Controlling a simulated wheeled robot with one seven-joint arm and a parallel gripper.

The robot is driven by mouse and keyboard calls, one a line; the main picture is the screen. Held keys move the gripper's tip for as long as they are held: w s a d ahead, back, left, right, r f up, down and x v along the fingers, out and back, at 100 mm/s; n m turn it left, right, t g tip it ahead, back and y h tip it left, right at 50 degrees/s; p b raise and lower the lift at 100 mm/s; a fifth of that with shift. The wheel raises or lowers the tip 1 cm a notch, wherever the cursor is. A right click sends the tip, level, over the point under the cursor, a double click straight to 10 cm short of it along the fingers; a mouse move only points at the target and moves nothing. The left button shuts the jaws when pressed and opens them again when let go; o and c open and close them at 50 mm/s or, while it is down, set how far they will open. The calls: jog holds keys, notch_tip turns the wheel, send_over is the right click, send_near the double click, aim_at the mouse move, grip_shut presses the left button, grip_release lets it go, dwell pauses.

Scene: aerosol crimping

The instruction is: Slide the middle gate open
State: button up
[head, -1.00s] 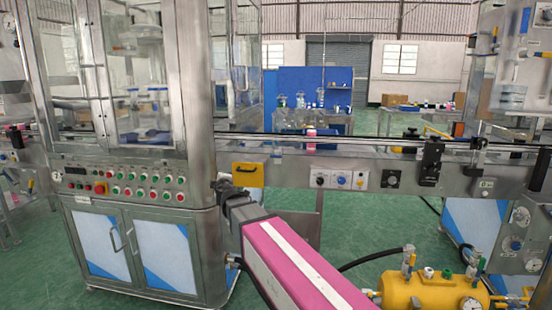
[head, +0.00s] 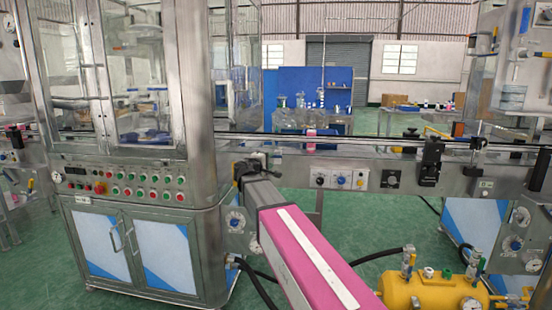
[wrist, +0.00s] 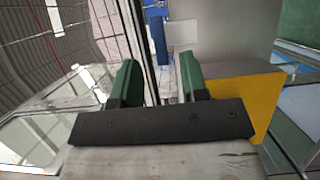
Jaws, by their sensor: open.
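My gripper (head: 246,165) is at the front of the conveyor, just right of the cabinet machine. In the wrist view its two green fingers (wrist: 158,70) are apart, with a gap between them and the conveyor rail (wrist: 150,60) running through the view there. A yellow plate (wrist: 245,95) lies right of and partly behind the right finger. It may be the middle gate, but I cannot tell for sure. I cannot tell whether a finger touches anything.
The conveyor (head: 350,148) runs right from the cabinet machine (head: 140,235), with a pink can (head: 311,132) on it. Small dials (head: 342,179) and a black bracket (head: 430,160) sit along its front. A yellow tank (head: 420,292) stands at front right. Green floor between is mostly open.

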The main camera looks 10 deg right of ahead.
aim_at(275, 157)
jog(key=x, duration=0.6)
jog(key=shift+w, duration=0.1)
grip_shut()
